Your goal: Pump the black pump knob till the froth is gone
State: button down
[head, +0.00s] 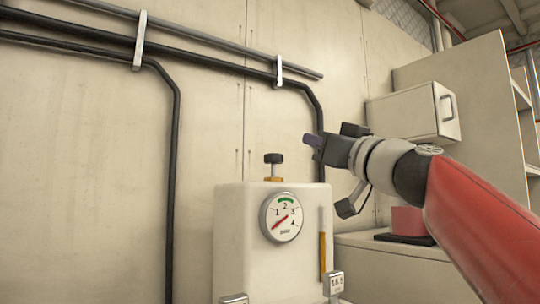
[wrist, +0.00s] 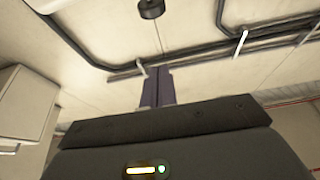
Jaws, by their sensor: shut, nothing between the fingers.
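The black pump knob (head: 273,158) stands up on a short stem with a brass collar, on top of a white tank (head: 230,235). In the wrist view the knob (wrist: 150,9) is at the top edge, beyond my fingertips. My gripper (head: 308,140) is to the right of the knob and slightly higher in the head view, apart from it. Its purple-grey fingers (wrist: 157,85) are together and empty. A sight tube (head: 322,245) on the tank holds an amber column; I cannot make out froth in it. The round gauge (head: 281,217) has its red needle pointing lower left.
Black pipes (head: 172,150) run along the pale wall behind the tank. A white cabinet (head: 405,114) hangs at the right. A pink container (head: 408,221) stands on a dark pad below it, behind my arm. A small display (head: 336,284) sits at the tank's lower right.

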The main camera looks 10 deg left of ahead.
jog(key=shift+w+a, duration=0.1)
jog(key=shift+r, duration=0.1)
notch_tip(320, 180, up, 4)
jog(key=p, duration=0.7)
send_over(274, 159)
jog(key=d, duration=0.3)
jog(key=f+b, duration=0.2)
jog(key=f, duration=0.1)
jog(key=shift+a+f, duration=0.25)
jog(key=shift+a, duration=0.1)
jog(key=shift+f+b, duration=0.3)
jog(key=shift+f, duration=0.15)
